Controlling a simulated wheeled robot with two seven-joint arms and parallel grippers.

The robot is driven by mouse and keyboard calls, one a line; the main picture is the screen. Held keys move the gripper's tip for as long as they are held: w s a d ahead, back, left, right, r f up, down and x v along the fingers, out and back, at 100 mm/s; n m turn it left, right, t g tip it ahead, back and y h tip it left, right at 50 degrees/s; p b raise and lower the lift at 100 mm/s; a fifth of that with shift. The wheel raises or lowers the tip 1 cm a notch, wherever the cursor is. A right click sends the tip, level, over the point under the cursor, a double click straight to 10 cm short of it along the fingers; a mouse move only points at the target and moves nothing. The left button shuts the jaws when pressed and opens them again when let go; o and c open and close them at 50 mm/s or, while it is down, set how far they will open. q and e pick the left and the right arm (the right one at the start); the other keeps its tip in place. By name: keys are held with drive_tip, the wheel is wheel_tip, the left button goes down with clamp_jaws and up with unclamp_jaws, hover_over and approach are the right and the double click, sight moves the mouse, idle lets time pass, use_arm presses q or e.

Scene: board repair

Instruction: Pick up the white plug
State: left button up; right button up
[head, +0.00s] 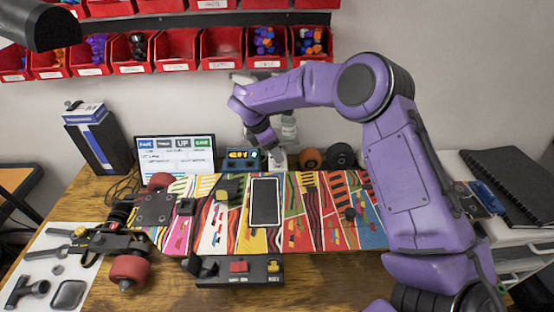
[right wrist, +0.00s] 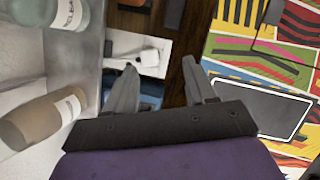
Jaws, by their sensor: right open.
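A small white piece that looks like the white plug (right wrist: 148,55) shows in the right wrist view, just beyond and between my fingertips. In the head view a small white shape (head: 279,160) stands behind the skateboard deck, below my right gripper; I cannot tell for certain that it is the plug. My right gripper (right wrist: 160,70) is open, with nothing visibly held between its fingers. In the head view the right gripper (head: 268,143) points down behind the deck, partly hidden by its own wrist. My left gripper is in no view.
Bottles (right wrist: 45,122) are close left in the wrist view. Red bins (head: 222,46) hang above.

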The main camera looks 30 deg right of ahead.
drive_tip(key=shift+s+d+f+p, duration=0.15)
drive_tip(key=shift+d+f+p, duration=0.2)
drive_tip(key=shift+d+p, duration=0.2)
drive_tip(key=f, duration=0.1)
drive_tip(key=w+f, duration=0.1)
drive_tip(key=f, duration=0.1)
drive_tip(key=w+d+f, duration=0.1)
drive_tip(key=f, duration=0.1)
drive_tip(key=shift+w, duration=0.2)
drive_tip(key=shift+s+a+r, duration=0.1)
drive_tip(key=shift+s+r, duration=0.2)
drive_tip(key=shift+r, duration=0.05)
drive_tip(key=shift+c, duration=0.3)
drive_tip(key=shift+s+r, duration=0.1)
drive_tip(key=shift+s, duration=0.05)
drive_tip(key=c, duration=0.5)
clamp_jaws()
